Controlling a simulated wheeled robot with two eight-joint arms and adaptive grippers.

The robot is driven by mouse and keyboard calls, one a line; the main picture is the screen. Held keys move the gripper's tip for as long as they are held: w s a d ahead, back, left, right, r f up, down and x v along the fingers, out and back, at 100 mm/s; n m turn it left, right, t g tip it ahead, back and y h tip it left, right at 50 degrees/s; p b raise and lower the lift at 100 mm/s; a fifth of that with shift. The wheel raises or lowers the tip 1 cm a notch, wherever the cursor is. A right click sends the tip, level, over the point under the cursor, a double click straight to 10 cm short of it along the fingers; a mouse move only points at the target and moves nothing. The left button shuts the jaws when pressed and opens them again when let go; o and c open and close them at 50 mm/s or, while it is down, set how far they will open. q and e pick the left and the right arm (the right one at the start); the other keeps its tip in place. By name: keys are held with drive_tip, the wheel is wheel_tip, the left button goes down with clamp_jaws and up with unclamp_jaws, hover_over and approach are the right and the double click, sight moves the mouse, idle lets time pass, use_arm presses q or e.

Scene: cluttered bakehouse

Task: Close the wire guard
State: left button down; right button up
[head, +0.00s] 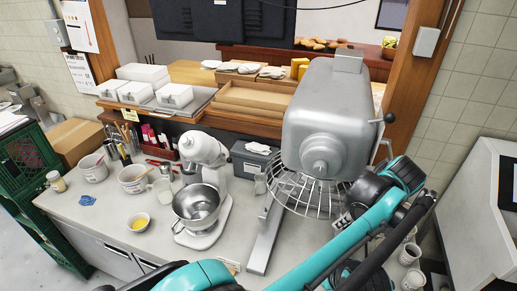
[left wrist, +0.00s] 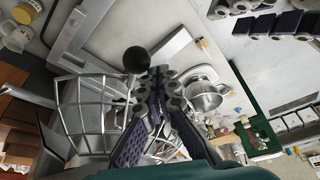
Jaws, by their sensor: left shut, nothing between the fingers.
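The wire guard (head: 305,193) is a curved silver cage below the head of the big grey mixer (head: 325,120). Its bars also show in the left wrist view (left wrist: 88,108), left of and behind my fingers. My left gripper (left wrist: 157,78) is shut and empty, its fingertips close to a black ball knob (left wrist: 136,59). I cannot tell whether they touch the knob or the bars. My right gripper is not in view.
A small white stand mixer (head: 203,150) with a steel bowl (head: 197,204) stands left of the big mixer. Bowls and cups fill the counter's left side. Paper cups (head: 411,256) stand at lower right. Trays and a wooden shelf (head: 250,100) lie behind.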

use_arm(q)
drive_tip(key=shift+d, duration=0.95)
